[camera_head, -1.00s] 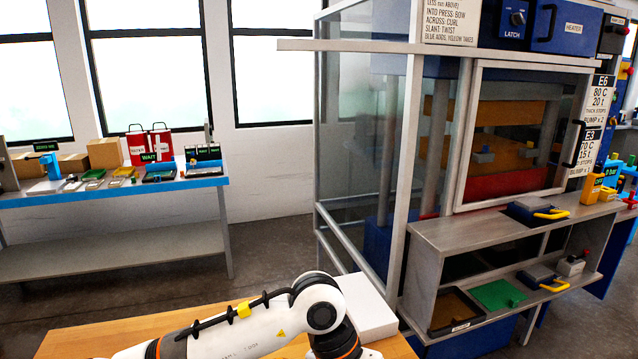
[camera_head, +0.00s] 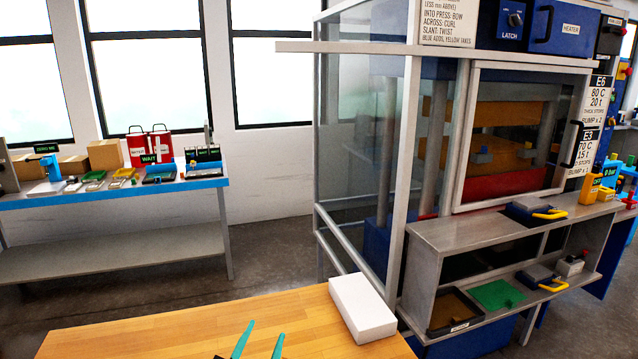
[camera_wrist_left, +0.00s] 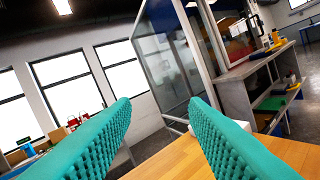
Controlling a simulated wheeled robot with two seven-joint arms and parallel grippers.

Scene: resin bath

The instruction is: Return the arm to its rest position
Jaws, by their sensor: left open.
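My left gripper (camera_head: 260,342) shows at the bottom edge of the head view, low over the wooden table. Only its two green fingertips are in view there, spread apart. In the left wrist view its two green ribbed fingers (camera_wrist_left: 160,125) are open with nothing between them. They point out over the table toward the glass-sided press. The rest of the left arm is out of the head view. My right gripper is not in view.
The wooden table (camera_head: 180,325) is bare except for a white block (camera_head: 361,308) at its right. Behind it stands the press cabinet (camera_head: 470,226) with shelves and a glass side. A blue-edged bench (camera_head: 110,192) with small items stands at the left by the windows.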

